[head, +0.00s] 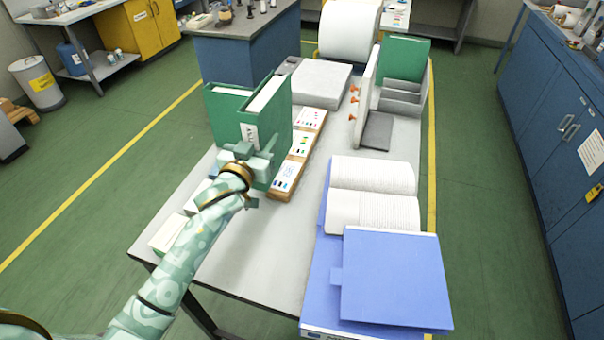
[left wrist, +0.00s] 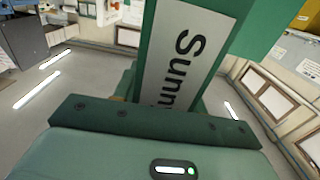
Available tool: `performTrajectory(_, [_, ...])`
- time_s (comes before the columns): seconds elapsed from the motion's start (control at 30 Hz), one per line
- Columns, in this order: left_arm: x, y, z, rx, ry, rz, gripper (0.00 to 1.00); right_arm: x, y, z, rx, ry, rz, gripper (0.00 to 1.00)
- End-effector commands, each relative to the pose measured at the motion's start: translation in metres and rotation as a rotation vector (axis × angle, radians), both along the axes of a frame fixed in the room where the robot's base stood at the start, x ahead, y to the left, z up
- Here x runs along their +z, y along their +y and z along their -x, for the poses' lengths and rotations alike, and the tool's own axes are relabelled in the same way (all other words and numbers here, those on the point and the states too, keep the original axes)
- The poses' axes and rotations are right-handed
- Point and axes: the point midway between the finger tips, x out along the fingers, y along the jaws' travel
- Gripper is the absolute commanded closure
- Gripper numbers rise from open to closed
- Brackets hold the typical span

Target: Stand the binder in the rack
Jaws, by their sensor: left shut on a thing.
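My left gripper (head: 250,160) is shut on the spine of a green binder (head: 275,118). The binder is upright, with white page edges showing on top. In the left wrist view its green spine (left wrist: 222,50) carries a pale label with dark lettering, close in front of the jaws. Whether its bottom edge touches the table is hidden. The grey rack (head: 399,97) stands to the right at the table's far end, with dividers and a dark bare base at its front. Another green binder (head: 404,58) stands at its back. My right gripper is not in view.
Another green binder or cover (head: 226,112) stands just left of the held one. A wooden board with colour cards (head: 297,155) lies beside it. An open ring of pages (head: 372,192) and a blue folder (head: 395,275) cover the right front. A pale block (head: 320,84) lies behind. The table's middle front (head: 270,235) is clear.

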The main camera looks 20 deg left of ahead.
Motion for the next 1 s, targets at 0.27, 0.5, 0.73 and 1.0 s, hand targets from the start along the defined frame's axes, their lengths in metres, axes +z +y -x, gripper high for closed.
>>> performTrajectory(0.27, [-0.050,-0.061,-0.001,0.000,0.000,0.003,1.00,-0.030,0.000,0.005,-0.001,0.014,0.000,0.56])
performTrajectory(0.5, [-0.067,-0.079,-0.001,0.000,-0.004,0.000,1.00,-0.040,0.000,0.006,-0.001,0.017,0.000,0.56])
performTrajectory(0.73, [-0.102,-0.087,0.000,-0.001,0.000,0.000,1.00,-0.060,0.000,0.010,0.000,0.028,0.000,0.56])
performTrajectory(1.0, [-0.104,-0.087,0.000,-0.001,-0.004,0.000,1.00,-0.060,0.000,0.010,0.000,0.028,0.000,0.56])
